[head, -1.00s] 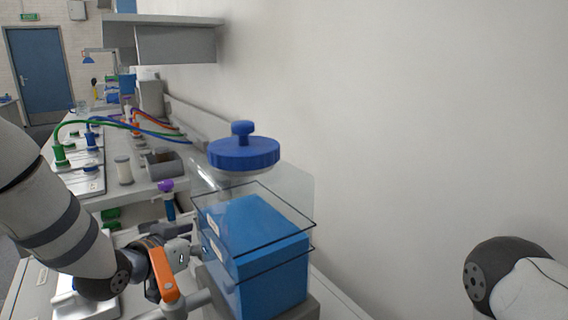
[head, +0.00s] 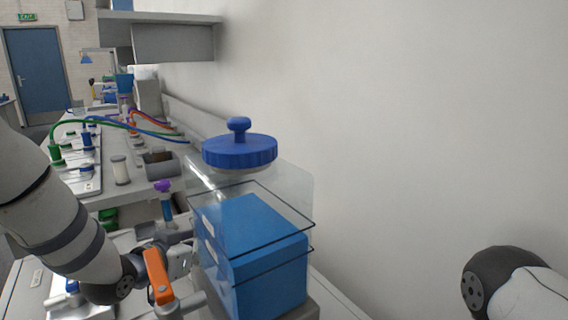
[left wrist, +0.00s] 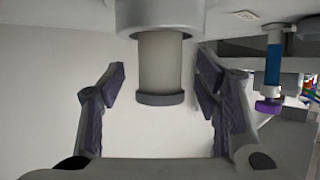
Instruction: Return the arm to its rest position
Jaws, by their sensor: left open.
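My left arm (head: 60,230) comes in from the left, with its elbow low and its wrist beside the blue boxed unit. My left gripper (head: 165,243) is partly hidden by arm links and the orange piece. In the left wrist view, its fingers (left wrist: 160,76) stand wide apart, with purple-grey pads. A grey cylinder with a darker rim (left wrist: 160,97) reaches in between them, with clear gaps on both sides. Of my right arm, only a link (head: 515,284) shows at the lower right; its gripper is out of view.
A purple-capped tube (head: 165,200) stands close behind the gripper. Cabled bench gear (head: 75,155) is farther left. A plain wall (head: 420,120) lies to the right.

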